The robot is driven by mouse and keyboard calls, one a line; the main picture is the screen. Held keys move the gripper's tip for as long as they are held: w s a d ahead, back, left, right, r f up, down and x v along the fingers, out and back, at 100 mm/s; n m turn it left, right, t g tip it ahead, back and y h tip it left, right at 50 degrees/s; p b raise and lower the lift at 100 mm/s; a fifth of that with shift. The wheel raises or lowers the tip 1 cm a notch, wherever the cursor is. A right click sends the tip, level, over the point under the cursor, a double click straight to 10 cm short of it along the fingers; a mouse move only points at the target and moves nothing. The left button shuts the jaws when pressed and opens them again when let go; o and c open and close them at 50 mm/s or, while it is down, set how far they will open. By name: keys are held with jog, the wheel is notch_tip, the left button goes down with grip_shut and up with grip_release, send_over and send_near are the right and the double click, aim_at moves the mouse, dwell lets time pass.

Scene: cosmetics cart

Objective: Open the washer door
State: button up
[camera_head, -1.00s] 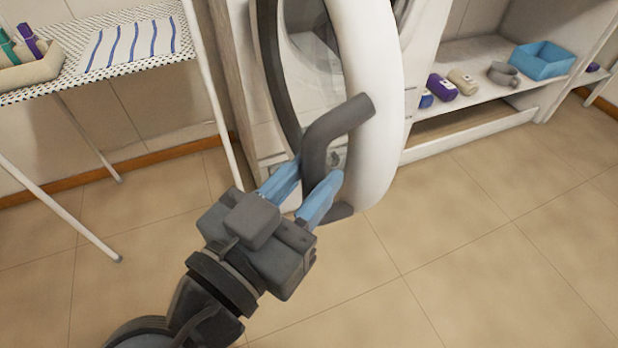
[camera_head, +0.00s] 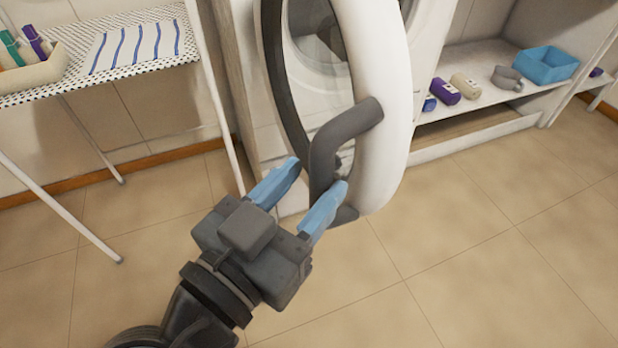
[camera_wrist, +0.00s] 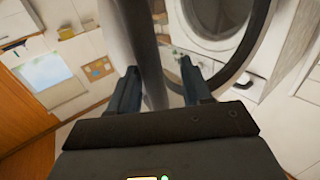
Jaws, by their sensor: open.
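The washer door (camera_head: 378,130) is a white ring with a dark inner rim and clear glass. It stands swung out from the white washer (camera_head: 425,50). A dark grey curved handle (camera_head: 335,135) is fixed to its face. My gripper (camera_head: 308,184) is open, its two blue fingers on either side of the handle's lower part. In the wrist view, the handle (camera_wrist: 148,50) runs between the spread fingers (camera_wrist: 160,85), and the washer's round opening (camera_wrist: 215,15) shows behind the door's dark rim. Whether a finger touches the handle I cannot tell.
A white-legged rack (camera_head: 100,85) with a striped cloth (camera_head: 138,45) and a beige tray (camera_head: 35,75) stands at left. A low white shelf (camera_head: 490,90) at right holds small rolls and a blue box (camera_head: 545,63). The tiled floor at right is clear.

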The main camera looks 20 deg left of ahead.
jog(key=v, duration=0.7)
jog(key=shift+p, duration=0.35)
jog(key=shift+w, duration=0.1)
jog(key=d+f+n+g+y, duration=0.2)
jog(key=d+f+n+y, duration=0.15)
jog(key=f, duration=0.45)
jog(key=d+f+n+g+y, duration=0.25)
jog(key=d+f, duration=0.25)
jog(key=f, duration=0.4)
jog(key=s+d+f+y, duration=0.2)
jog(key=s+d+f, duration=0.1)
jog(key=s+d, duration=0.6)
jog(key=s+d+r+m+t+h, duration=0.2)
jog(key=s+d+r, duration=0.65)
jog(key=d, duration=0.45)
notch_tip(320, 180, up, 20)
jog(key=p, duration=1.8)
jog(key=shift+d+f, duration=0.15)
jog(key=shift+d, duration=0.15)
